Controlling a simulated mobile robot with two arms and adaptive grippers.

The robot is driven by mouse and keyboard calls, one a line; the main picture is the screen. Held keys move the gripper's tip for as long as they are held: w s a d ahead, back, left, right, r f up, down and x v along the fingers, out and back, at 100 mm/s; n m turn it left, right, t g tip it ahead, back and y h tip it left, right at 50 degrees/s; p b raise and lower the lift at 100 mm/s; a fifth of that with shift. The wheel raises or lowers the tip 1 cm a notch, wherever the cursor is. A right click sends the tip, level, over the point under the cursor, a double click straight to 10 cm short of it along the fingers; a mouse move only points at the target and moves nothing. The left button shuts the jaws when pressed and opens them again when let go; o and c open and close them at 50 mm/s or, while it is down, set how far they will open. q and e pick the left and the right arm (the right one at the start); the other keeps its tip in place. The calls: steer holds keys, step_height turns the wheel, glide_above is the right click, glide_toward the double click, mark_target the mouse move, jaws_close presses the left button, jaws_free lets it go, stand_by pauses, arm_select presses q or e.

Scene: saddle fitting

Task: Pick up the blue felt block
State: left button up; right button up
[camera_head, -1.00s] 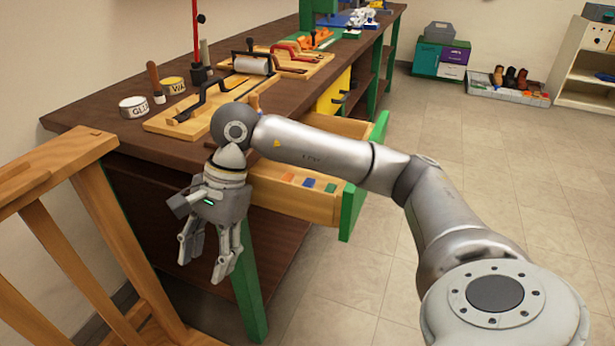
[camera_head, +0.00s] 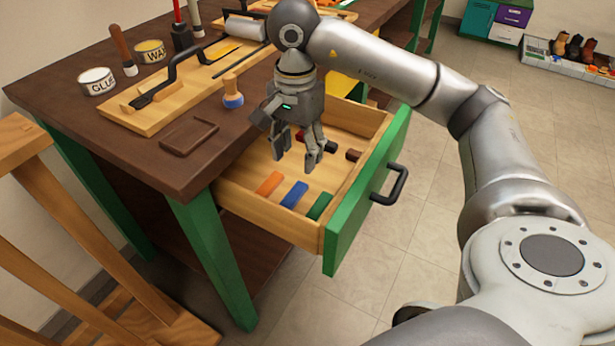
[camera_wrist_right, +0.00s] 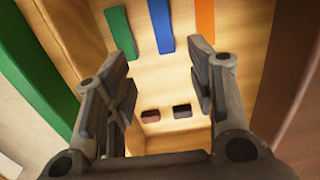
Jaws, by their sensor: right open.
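The blue felt block (camera_head: 294,195) lies flat in the open drawer (camera_head: 265,217), between an orange block (camera_head: 269,184) and a green block (camera_head: 319,206). In the right wrist view the blue block (camera_wrist_right: 161,25) is at the top, beyond my fingertips. My right gripper (camera_head: 296,165) is open and points down over the drawer, a little behind the blue block in the head view. In the right wrist view nothing is between the fingers (camera_wrist_right: 163,68). My left gripper does not show.
The green drawer front (camera_head: 350,215) has a dark handle (camera_head: 390,186). A brown tray (camera_head: 189,136) and a wooden-handled brush (camera_head: 232,92) stand on the bench nearby.

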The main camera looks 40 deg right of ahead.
glide_above(295, 193)
steer(key=f, duration=0.2)
steer(key=f+b, duration=0.1)
steer(key=f, duration=0.1)
steer(key=shift+s+d+f, duration=0.15)
steer(key=shift+d+f, duration=0.05)
steer(key=shift+f, duration=0.15)
steer(key=shift+w+a+f+b, duration=0.1)
steer(key=shift+f+b, duration=0.15)
steer(key=shift+f, duration=1.25)
steer(key=shift+w+a+f+b, duration=0.1)
steer(key=shift+f+b, duration=0.1)
steer(key=shift+f, duration=1.25)
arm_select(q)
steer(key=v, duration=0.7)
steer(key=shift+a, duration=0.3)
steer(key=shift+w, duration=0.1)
arm_select(e)
steer(key=shift+c, duration=0.4)
steer(key=c, duration=0.9)
